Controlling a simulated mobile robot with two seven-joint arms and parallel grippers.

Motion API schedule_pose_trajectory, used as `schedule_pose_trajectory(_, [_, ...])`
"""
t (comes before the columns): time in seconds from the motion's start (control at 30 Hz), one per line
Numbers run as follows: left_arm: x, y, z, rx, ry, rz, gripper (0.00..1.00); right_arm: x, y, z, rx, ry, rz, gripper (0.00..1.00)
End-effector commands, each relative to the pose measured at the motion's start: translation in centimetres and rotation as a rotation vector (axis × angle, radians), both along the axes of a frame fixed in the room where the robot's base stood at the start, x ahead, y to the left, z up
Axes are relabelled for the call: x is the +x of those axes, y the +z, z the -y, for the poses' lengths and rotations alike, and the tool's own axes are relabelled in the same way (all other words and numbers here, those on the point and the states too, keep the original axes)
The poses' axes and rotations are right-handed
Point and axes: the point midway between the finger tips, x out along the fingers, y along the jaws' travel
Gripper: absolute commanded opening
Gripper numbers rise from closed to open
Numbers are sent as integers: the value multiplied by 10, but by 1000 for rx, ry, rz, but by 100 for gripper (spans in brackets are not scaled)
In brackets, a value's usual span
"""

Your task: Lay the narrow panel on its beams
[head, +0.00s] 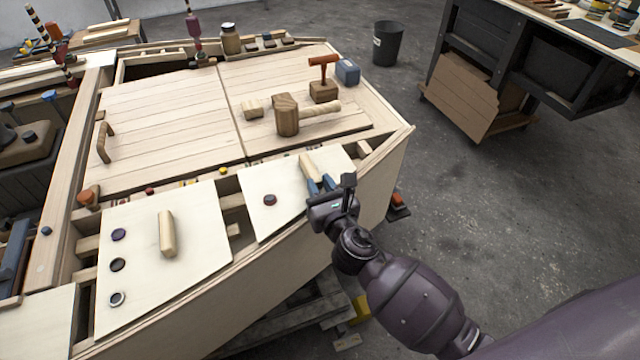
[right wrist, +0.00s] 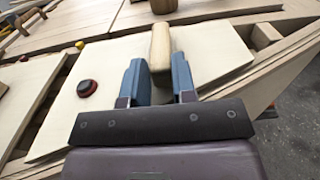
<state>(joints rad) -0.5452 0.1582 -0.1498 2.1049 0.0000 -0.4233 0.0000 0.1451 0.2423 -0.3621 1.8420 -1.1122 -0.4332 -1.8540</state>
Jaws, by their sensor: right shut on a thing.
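The narrow panel (head: 262,183) is a pale plywood sheet with a wooden bar handle (head: 308,166) and a dark red round piece (head: 270,200). It lies over the right part of the hull frame; I cannot tell whether it rests fully on the beams (head: 233,228) or is slightly raised. My right gripper (head: 322,184) is shut on the handle. In the right wrist view, the blue fingers (right wrist: 159,82) stand on both sides of the handle (right wrist: 160,48) above the panel (right wrist: 212,48). The panel's near right corner is partly hidden by my gripper. My left gripper is out of view.
A wider plywood panel (head: 190,255) with its own handle lies to the left, across a gap. The hull side (head: 385,190) drops to open grey floor at right.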

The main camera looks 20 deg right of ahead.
Motion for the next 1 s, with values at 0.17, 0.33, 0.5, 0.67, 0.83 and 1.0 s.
schedule_pose_trajectory(0.17, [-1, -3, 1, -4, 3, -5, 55, 0, -2, 0, 1, 0, 1, 0])
schedule_pose_trajectory(0.33, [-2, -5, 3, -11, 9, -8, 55, 0, -4, 0, 0, 0, 1, 0])
schedule_pose_trajectory(0.5, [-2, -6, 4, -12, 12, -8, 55, 0, -5, 0, 0, 0, 2, 39])
schedule_pose_trajectory(0.67, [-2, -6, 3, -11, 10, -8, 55, 0, -5, 0, 0, 0, 1, 55])
schedule_pose_trajectory(0.83, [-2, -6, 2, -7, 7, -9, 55, 0, -6, 0, -1, 0, -2, 55])
schedule_pose_trajectory(1.0, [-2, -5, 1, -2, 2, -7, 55, -4, -7, 0, -1, 0, -3, 55])
